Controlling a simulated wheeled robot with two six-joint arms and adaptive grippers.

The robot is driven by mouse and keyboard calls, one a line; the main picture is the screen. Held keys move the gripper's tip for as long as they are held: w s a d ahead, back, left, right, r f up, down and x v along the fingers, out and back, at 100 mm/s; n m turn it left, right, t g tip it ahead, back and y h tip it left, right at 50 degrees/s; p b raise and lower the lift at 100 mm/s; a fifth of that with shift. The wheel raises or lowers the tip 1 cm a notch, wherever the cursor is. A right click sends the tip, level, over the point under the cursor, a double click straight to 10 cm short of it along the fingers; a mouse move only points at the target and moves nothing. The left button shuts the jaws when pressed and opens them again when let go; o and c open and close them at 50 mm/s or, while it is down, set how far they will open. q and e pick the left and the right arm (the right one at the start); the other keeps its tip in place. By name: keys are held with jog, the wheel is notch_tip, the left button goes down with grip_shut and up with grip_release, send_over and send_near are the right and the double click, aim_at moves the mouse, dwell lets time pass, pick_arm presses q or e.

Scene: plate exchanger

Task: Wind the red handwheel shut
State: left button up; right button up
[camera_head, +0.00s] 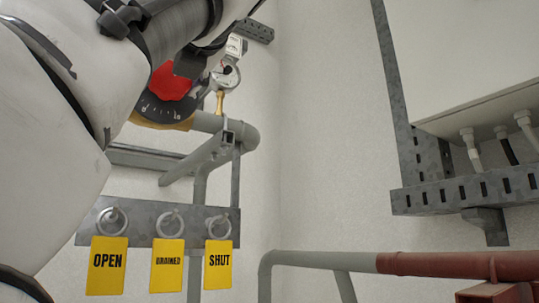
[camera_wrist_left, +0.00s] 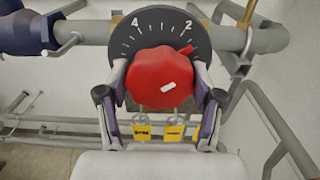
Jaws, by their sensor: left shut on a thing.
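The red handwheel (camera_wrist_left: 158,72) sits in front of a black dial (camera_wrist_left: 150,35) with white marks and the numbers 4 and 2. A small red tip of the wheel shows near the 2. A white mark is on the wheel's face. My left gripper (camera_wrist_left: 161,80) is shut on the wheel, with one finger on each side. In the head view the red handwheel (camera_head: 171,80) and the dial (camera_head: 163,108) are partly hidden by my left arm, and the fingers are mostly hidden. My right gripper is in neither view.
Yellow tags OPEN (camera_head: 106,266), DRAINED (camera_head: 167,266) and SHUT (camera_head: 218,265) hang below on a grey rail (camera_head: 145,240). Grey pipes (camera_head: 243,136) and a small gauge (camera_head: 225,75) are close to the wheel. A slotted bracket (camera_head: 465,192) and a red-brown pipe (camera_head: 450,264) stand at right.

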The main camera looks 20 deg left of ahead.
pick_arm(q)
jog(key=shift+m, duration=2.2)
jog(key=o, duration=1.1)
jog(key=shift+o, duration=0.2)
